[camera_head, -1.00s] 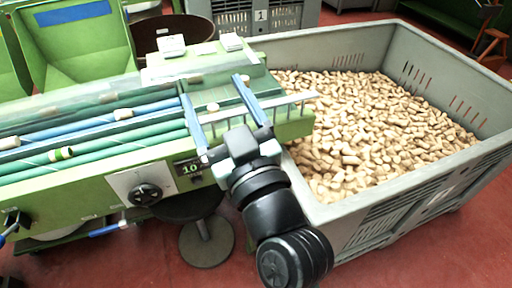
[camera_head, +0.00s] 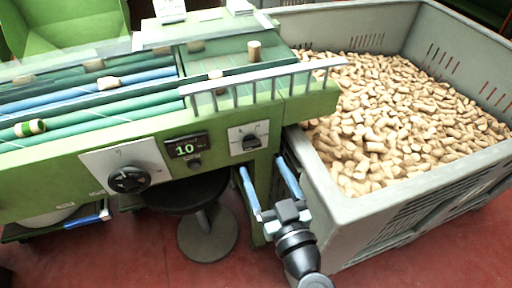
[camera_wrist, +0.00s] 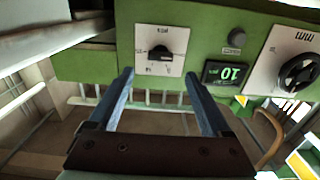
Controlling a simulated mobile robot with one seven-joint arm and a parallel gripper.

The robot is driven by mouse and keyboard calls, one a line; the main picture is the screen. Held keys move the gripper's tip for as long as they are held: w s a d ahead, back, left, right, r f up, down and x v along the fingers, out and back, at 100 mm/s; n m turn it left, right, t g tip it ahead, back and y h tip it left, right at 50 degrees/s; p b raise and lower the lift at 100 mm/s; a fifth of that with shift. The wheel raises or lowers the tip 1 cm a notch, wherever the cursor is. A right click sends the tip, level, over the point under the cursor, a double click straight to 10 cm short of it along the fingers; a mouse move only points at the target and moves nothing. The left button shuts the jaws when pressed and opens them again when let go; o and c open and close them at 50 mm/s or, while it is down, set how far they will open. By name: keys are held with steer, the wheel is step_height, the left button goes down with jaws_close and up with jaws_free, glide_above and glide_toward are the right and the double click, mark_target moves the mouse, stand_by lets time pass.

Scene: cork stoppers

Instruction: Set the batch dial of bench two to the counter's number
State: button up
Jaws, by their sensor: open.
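The frames do not show clearly which one is the batch dial. My gripper (camera_head: 262,165) is open and empty, just below the smaller knob's plate and apart from it. The wrist view is turned over; there the small knob (camera_wrist: 160,57) lies beyond my gripper (camera_wrist: 158,75), with the counter (camera_wrist: 225,74) and large dial (camera_wrist: 299,72) to the right.
A grey crate (camera_head: 345,209) full of corks stands close on the right of the bench. A round black stool (camera_head: 205,222) stands under the panel. A white rail (camera_head: 262,78) runs along the bench top, with a loose cork (camera_head: 254,51) behind it.

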mark_target(253, 146)
steer(key=x, duration=0.6)
steer(key=shift+w, duration=0.15)
steer(key=shift+c, duration=0.3)
jaws_close()
